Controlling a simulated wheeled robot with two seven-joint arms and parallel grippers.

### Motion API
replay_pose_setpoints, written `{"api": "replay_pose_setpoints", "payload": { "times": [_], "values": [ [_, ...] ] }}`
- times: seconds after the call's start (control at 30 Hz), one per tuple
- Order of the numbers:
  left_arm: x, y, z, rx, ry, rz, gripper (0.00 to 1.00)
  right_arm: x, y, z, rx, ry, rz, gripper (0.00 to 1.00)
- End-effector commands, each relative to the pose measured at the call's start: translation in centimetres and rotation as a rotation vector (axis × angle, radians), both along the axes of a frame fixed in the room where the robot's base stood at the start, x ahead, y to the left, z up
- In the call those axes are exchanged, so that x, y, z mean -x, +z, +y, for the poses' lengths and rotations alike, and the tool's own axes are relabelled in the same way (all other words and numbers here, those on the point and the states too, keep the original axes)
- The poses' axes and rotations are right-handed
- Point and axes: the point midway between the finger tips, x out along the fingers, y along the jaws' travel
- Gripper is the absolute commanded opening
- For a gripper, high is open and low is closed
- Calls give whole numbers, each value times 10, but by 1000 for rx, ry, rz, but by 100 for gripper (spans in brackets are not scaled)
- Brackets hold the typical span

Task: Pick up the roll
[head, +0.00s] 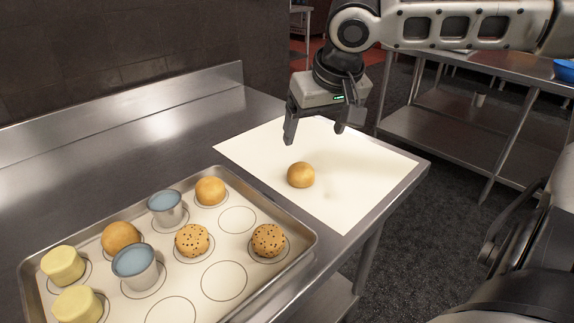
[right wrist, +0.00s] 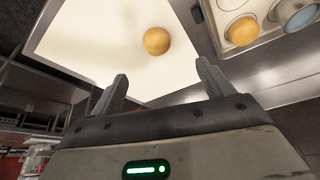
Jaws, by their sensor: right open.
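A round golden roll (head: 301,175) sits alone on a white sheet (head: 345,197) on the metal table. My right gripper (head: 318,138) is open and empty, above the far part of the sheet, behind the roll and apart from it. In the right wrist view the roll (right wrist: 157,41) shows beyond the open fingers (right wrist: 160,88), on the sheet (right wrist: 95,50). Other plain rolls lie on the tray, one at its far side (head: 210,191) and one nearer the left (head: 120,238). My left gripper is not in view.
A metal baking tray (head: 309,238) left of the sheet holds two seeded rolls (head: 268,240), two metal cups (head: 166,207) and pale yellow pieces (head: 63,265). Several printed circles are empty. A wall and raised table edge (head: 130,105) stand behind. Another metal table (head: 455,112) is at right.

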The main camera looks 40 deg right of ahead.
Motion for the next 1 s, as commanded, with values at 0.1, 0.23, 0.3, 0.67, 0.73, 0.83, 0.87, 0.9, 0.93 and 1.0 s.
{"api": "replay_pose_setpoints", "payload": {
  "times": [0.1, 0.23, 0.3, 0.67, 0.73, 0.83, 0.87, 0.9, 0.93, 1.0],
  "values": [
    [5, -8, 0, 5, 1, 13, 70, -7, -25, -3, 1, 0, 8, 80],
    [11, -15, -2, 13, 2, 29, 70, -18, -52, -7, 2, 0, 9, 80],
    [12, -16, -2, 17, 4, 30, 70, -23, -66, -9, 3, -1, 8, 80],
    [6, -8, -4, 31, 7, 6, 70, -38, -96, -14, 2, 1, 4, 80],
    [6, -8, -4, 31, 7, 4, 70, -42, -103, -16, 2, 1, 5, 80],
    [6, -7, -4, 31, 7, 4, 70, -49, -115, -22, 4, 1, 6, 80],
    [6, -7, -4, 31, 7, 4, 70, -52, -119, -23, 3, 0, 5, 80],
    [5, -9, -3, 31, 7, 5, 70, -53, -125, -23, 3, 1, 7, 80],
    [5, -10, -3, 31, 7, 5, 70, -55, -129, -24, 2, 2, 6, 80],
    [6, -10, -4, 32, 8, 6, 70, -58, -134, -25, 3, 2, 5, 80]
  ]
}}
